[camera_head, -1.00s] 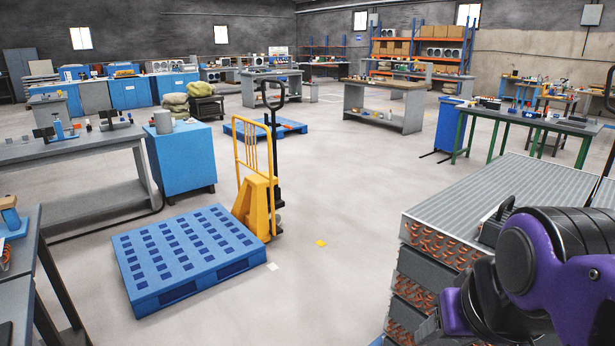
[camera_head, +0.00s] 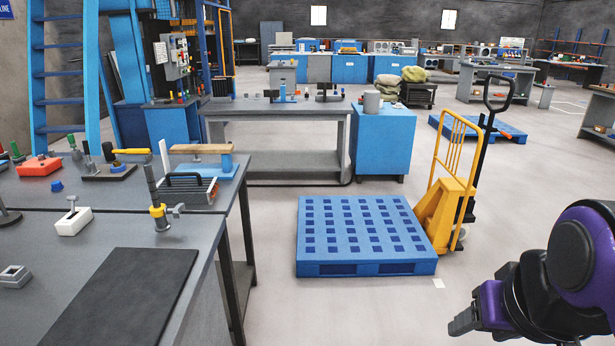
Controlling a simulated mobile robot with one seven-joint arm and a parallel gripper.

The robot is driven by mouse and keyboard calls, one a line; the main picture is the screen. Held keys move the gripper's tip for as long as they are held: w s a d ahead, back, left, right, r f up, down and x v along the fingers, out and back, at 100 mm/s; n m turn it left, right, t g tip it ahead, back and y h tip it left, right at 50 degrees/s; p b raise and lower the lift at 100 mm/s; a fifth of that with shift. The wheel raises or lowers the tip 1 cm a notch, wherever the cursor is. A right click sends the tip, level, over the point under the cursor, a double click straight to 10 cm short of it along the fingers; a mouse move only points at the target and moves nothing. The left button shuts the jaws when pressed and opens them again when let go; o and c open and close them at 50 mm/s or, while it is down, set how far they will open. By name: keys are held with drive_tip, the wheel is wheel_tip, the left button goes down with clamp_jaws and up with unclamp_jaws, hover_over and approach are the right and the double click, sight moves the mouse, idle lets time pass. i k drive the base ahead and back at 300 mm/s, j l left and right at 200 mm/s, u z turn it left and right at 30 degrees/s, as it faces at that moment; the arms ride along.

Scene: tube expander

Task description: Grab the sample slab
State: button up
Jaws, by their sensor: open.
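A small grey finned block with a black handle and a reddish end (camera_head: 188,191) lies on the near left workbench, towards its back right corner; it may be the sample slab, but I cannot be sure. A tool with a yellow collar (camera_head: 158,211) stands upright just in front of it. My gripper (camera_head: 462,323) is open at the lower right, over the open floor and well to the right of the bench. It is far from the finned block and holds nothing that I can see.
The near workbench (camera_head: 222,212) carries a dark mat (camera_head: 125,297), a white clamp-like piece (camera_head: 73,218) and a red box (camera_head: 38,167). A blue pallet (camera_head: 365,268) and yellow pallet jack (camera_head: 440,215) stand beyond. Floor between bench and pallet is clear.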

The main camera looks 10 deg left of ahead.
sight(199, 190)
drive_tip(key=i+u, duration=0.25)
drive_tip(key=i, duration=0.9)
drive_tip(key=i+u, duration=0.25)
drive_tip(key=i, duration=0.25)
drive_tip(key=i+l+u, duration=0.25)
drive_tip(key=i, duration=0.25)
drive_tip(key=i+j+u, duration=0.15)
drive_tip(key=i+u, duration=0.15)
drive_tip(key=i, duration=0.4)
drive_tip(key=z, duration=6.55)
